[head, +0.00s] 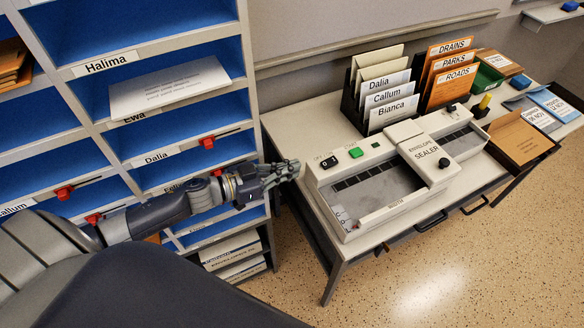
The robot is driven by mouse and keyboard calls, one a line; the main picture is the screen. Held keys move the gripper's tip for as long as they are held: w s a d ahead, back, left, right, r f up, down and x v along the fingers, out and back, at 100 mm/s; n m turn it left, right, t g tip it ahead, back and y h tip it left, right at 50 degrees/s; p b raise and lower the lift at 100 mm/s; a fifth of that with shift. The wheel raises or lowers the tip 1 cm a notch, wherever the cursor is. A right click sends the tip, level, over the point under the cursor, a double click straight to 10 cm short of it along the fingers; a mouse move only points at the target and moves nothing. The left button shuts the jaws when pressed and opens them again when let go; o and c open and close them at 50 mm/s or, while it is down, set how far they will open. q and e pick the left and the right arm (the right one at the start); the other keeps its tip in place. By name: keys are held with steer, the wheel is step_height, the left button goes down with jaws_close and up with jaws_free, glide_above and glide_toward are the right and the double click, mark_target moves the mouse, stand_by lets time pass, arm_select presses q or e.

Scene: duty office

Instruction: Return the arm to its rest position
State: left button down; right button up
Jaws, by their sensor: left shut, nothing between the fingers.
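My left arm comes in from the left in the head view and reaches across the front of the pigeonhole shelves. My left gripper (284,173) is shut and empty. Its fingertips point right, and in the picture they lie just left of the envelope sealer (398,175); I cannot tell how near they are in depth. My right gripper is not in view.
Blue-lined shelves (152,47) with name labels and red latches stand on the left; a white envelope (168,88) lies in one compartment. A table (323,113) on the right carries the sealer, labelled folders (388,101) and trays. Speckled floor (440,270) is clear in front.

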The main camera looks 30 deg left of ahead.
arm_select(q)
steer(key=shift+d, duration=0.1)
stand_by(0.3)
steer(key=s+d+f+n+g+y, duration=0.1)
steer(key=s+f+n+g+y, duration=0.15)
steer(key=s, duration=0.55)
steer(key=s+d+f+n+g+y, duration=0.1)
steer(key=s+g+y, duration=0.3)
steer(key=s, duration=0.4)
steer(key=s+d+f+n+g+y, duration=0.1)
steer(key=s+f+n+g+y, duration=0.15)
steer(key=s, duration=0.55)
step_height(320, 180, down, 25)
steer(key=s+g, duration=0.2)
steer(key=s+a+f+y, duration=0.1)
steer(key=s+a+f, duration=0.2)
steer(key=s+f, duration=1.3)
steer(key=shift+s+f+m+g, duration=0.25)
steer(key=shift+m+g, duration=0.15)
